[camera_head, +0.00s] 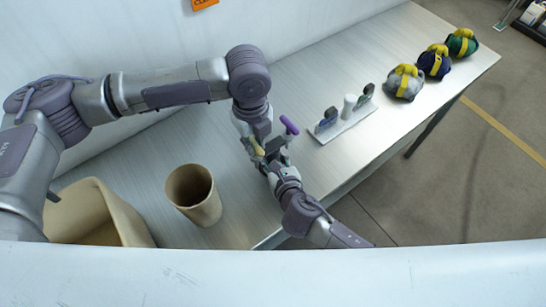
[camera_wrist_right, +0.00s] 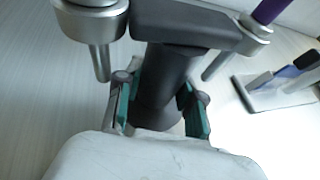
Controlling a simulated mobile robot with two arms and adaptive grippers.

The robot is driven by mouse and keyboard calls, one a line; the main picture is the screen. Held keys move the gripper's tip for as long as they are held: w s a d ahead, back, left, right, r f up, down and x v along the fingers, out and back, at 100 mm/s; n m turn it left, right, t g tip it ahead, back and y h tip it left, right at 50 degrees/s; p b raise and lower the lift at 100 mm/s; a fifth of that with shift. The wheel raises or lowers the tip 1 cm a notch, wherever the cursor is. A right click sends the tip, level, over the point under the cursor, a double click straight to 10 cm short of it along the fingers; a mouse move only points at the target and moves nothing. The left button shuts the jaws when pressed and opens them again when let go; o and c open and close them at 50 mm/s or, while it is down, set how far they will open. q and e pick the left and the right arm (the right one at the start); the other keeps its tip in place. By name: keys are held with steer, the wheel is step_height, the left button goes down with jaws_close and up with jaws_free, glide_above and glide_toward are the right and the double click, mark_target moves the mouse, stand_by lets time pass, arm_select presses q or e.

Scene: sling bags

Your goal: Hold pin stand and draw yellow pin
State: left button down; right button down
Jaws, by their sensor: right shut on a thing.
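The pin stand (camera_wrist_right: 172,72) has a dark post and a dark crossbar, with grey tapered pin ends below the bar. My right gripper (camera_wrist_right: 160,105) is shut on its post, with green pads on both sides. In the head view the stand is mostly hidden by my arms. The yellow pin (camera_head: 257,146) shows as a small handle beside my left gripper (camera_head: 262,138), which points down over the stand. I cannot tell whether the left fingers touch the pin. A purple pin (camera_head: 290,125) stands at the right of the stand; its handle also shows in the wrist view (camera_wrist_right: 268,10).
A tan cup (camera_head: 176,185) and a beige bin (camera_head: 132,222) stand at left. A white rack (camera_head: 340,125) with small upright items is right of the stand. Grey (camera_head: 403,85), blue (camera_head: 432,66) and green (camera_head: 458,47) bags with yellow bands line the far table (camera_head: 330,75).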

arm_select(q)
steer(key=shift+r, duration=0.1)
steer(key=shift+r, duration=4.7)
steer(key=shift+r, duration=0.1)
steer(key=shift+r, duration=1.9)
arm_select(e)
steer(key=c, duration=0.6)
jaws_free()
steer(key=shift+c, duration=0.2)
steer(key=v, duration=1.2)
